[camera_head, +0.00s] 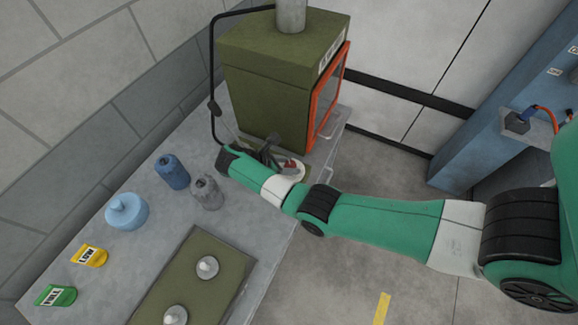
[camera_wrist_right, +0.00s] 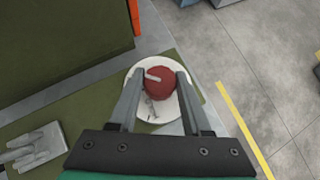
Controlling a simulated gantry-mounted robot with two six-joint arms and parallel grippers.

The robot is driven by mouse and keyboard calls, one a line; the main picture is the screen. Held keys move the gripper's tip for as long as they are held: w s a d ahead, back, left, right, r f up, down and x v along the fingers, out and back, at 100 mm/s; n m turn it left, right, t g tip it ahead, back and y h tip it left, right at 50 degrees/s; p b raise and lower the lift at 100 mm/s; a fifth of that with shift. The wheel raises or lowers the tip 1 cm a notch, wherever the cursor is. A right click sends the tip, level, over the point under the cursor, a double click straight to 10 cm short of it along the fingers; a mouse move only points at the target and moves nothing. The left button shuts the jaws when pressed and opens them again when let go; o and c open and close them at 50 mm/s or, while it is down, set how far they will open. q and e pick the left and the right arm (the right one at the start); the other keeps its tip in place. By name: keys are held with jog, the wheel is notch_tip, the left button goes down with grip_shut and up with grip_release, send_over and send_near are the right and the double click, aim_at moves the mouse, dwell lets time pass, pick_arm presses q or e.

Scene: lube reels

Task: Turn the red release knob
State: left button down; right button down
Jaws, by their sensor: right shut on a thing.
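The red knob (camera_wrist_right: 159,86) sits on a round white plate (camera_wrist_right: 141,111) in the right wrist view. A light pointer or small lever lies across its top. My right gripper (camera_wrist_right: 158,80) has one finger on each side of the knob and is shut on it. In the head view the right gripper (camera_head: 270,153) is at the front of the green cabinet, and only a little red of the knob (camera_head: 290,166) shows beside it. My left gripper is in neither view.
The olive cabinet (camera_head: 262,100) with an orange-framed door stands behind my right gripper. Blue bottle (camera_head: 172,171), grey bottle (camera_head: 207,192), light blue container (camera_head: 126,211), yellow (camera_head: 89,256) and green (camera_head: 55,295) labels and an olive tray (camera_head: 222,250) occupy the bench.

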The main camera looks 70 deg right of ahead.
jog(key=shift+f, duration=0.15)
jog(key=shift+c, duration=1.8)
grip_release()
jog(key=p+v, duration=0.3)
jog(key=v, duration=0.8)
jog(key=shift+a+r, duration=0.25)
jog(key=shift+w, duration=0.15)
